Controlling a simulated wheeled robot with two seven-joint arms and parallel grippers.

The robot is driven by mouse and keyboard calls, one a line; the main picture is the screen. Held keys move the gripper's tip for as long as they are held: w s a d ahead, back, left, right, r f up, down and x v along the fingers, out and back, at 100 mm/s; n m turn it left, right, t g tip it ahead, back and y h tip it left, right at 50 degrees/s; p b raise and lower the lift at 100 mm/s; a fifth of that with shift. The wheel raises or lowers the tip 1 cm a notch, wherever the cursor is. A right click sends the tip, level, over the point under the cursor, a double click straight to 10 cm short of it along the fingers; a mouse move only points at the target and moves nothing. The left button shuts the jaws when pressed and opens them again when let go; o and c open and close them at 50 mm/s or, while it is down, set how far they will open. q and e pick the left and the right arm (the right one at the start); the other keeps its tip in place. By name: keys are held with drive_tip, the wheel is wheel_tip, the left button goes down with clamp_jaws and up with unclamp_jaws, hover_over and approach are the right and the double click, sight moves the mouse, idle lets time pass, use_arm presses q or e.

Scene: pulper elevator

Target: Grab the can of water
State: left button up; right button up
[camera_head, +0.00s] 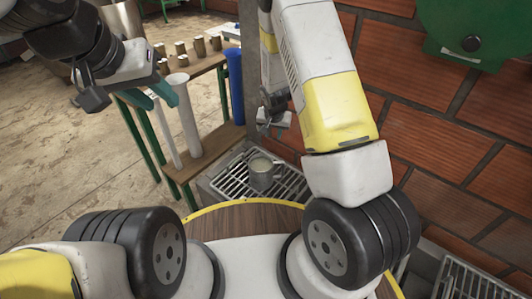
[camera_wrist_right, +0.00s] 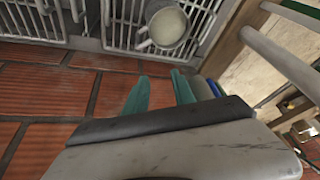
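The can of water (camera_head: 262,172) is a grey metal mug-like can with pale liquid inside. It stands upright on a metal grate by the brick wall. My right gripper (camera_wrist_right: 160,92) is open and empty, with teal fingers apart, short of the can.
A wooden shelf table (camera_head: 212,62) with green legs carries several small brown cups. White tubes (camera_head: 184,115) and a blue tube (camera_head: 236,87) stand beside it. The brick wall (camera_head: 430,125) with a green machine part (camera_head: 478,30) is close on the right. Floor at left is free.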

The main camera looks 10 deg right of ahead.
hover_over(267, 172)
drive_tip(key=d, duration=0.3)
wheel_tip(267, 172, down, 15)
drive_tip(key=x, duration=0.7)
drive_tip(key=shift+w+a+f+n+h, duration=0.2)
drive_tip(key=shift+w+f+n+h, duration=0.1)
drive_tip(key=shift+w+h, duration=0.1)
clamp_jaws()
drive_tip(key=shift+r, duration=0.1)
drive_tip(key=shift+w, duration=0.1)
idle(0.4)
